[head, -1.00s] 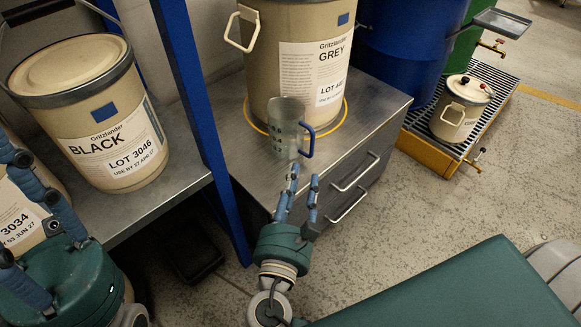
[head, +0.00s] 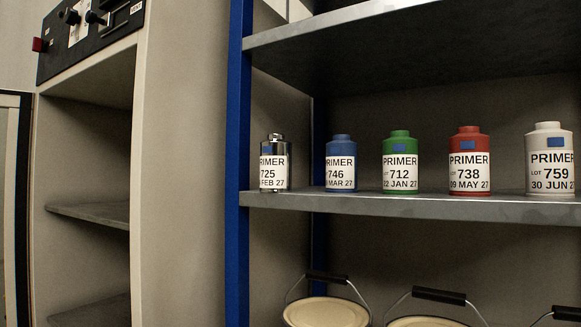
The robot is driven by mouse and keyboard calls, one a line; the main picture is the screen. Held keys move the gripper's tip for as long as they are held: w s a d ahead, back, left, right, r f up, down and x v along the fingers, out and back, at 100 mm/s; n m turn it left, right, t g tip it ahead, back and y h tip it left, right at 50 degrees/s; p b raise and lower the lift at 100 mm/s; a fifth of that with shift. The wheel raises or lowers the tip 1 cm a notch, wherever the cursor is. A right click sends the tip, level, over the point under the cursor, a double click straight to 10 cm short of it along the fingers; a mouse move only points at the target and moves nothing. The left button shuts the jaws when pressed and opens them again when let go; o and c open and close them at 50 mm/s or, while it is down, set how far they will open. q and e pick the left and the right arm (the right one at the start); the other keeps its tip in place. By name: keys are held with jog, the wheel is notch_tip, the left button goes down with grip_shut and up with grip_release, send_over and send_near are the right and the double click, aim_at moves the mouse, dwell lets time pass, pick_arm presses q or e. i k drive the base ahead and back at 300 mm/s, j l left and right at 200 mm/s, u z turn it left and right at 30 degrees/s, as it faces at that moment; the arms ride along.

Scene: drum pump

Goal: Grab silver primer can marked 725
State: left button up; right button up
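The silver primer can (head: 273,166), marked 725, stands upright at the left end of a grey metal shelf (head: 420,206). It has a shiny metal body and a white label, and it is close to the blue rack post. Neither of my grippers shows in the head view now, so I cannot see how they stand relative to the can.
To its right stand a blue can (head: 341,166) marked 746, a green can (head: 400,165) marked 712, a red can (head: 469,163) marked 738 and a white can (head: 550,162) marked 759. The blue post (head: 237,160) borders the shelf. Handled pails (head: 325,313) sit below.

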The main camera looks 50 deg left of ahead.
aim_at(275, 157)
jog(key=i+l+u, duration=0.15)
jog(key=u, duration=0.2)
jog(key=i+l+u, duration=0.1)
jog(key=l+u, duration=0.4)
jog(key=u, duration=1.15)
jog(key=i+l, duration=0.05)
